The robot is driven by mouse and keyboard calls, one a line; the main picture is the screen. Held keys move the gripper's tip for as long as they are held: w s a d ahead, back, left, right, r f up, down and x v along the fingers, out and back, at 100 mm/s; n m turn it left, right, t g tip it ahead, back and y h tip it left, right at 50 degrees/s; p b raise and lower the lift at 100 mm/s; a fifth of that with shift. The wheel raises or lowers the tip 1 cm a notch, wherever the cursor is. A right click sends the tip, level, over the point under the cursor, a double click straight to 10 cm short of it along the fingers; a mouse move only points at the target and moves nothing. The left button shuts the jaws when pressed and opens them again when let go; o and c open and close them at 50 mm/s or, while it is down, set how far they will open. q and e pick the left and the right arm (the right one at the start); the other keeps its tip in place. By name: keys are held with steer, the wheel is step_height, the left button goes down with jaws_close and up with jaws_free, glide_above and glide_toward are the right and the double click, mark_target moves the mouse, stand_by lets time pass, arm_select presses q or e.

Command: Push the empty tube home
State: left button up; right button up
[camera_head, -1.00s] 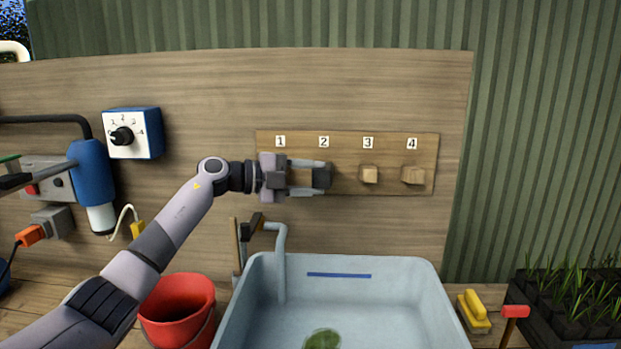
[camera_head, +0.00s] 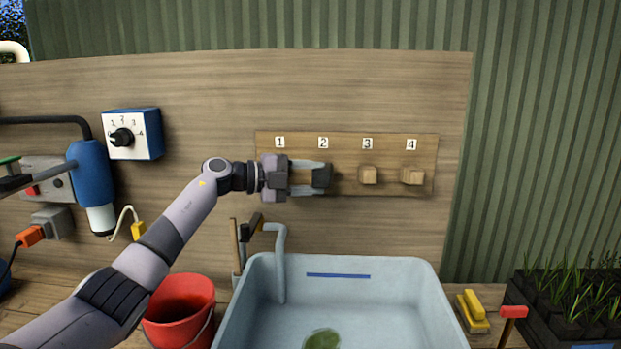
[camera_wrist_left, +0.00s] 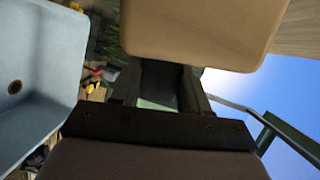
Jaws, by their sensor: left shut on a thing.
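The tube stock is a wooden panel (camera_head: 345,150) with number labels 1 to 4 in a row. Short square tan tube ends stand out under label 3 (camera_head: 369,175) and label 4 (camera_head: 413,176). My left gripper (camera_head: 322,178) lies sideways across the panel below labels 1 and 2, its fingers pointing right. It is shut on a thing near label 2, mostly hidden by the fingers. Whatever is under label 1 is hidden by my gripper. In the left wrist view, a large tan block (camera_wrist_left: 200,28) covers the space before my fingers (camera_wrist_left: 165,92); I cannot tell which tube it is.
A pale blue basin (camera_head: 245,300) with a tap (camera_head: 281,262) stands below the panel. A red bucket (camera_head: 180,312) is under my left arm. A dial box (camera_head: 132,133) is at the left. A yellow brush (camera_head: 474,310) lies right of the basin.

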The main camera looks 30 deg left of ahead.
arm_select(q)
steer(key=shift+w+a+f, duration=0.1)
steer(key=shift+w+a, duration=0.15)
steer(key=shift+w, duration=0.3)
steer(key=shift+w+a, duration=0.1)
stand_by(1.3)
steer(key=o, duration=1.1)
steer(key=shift+o, duration=0.4)
steer(key=shift+w, duration=0.15)
steer(key=b+v, duration=0.2)
steer(key=v, duration=0.5)
steer(key=shift+f, duration=0.1)
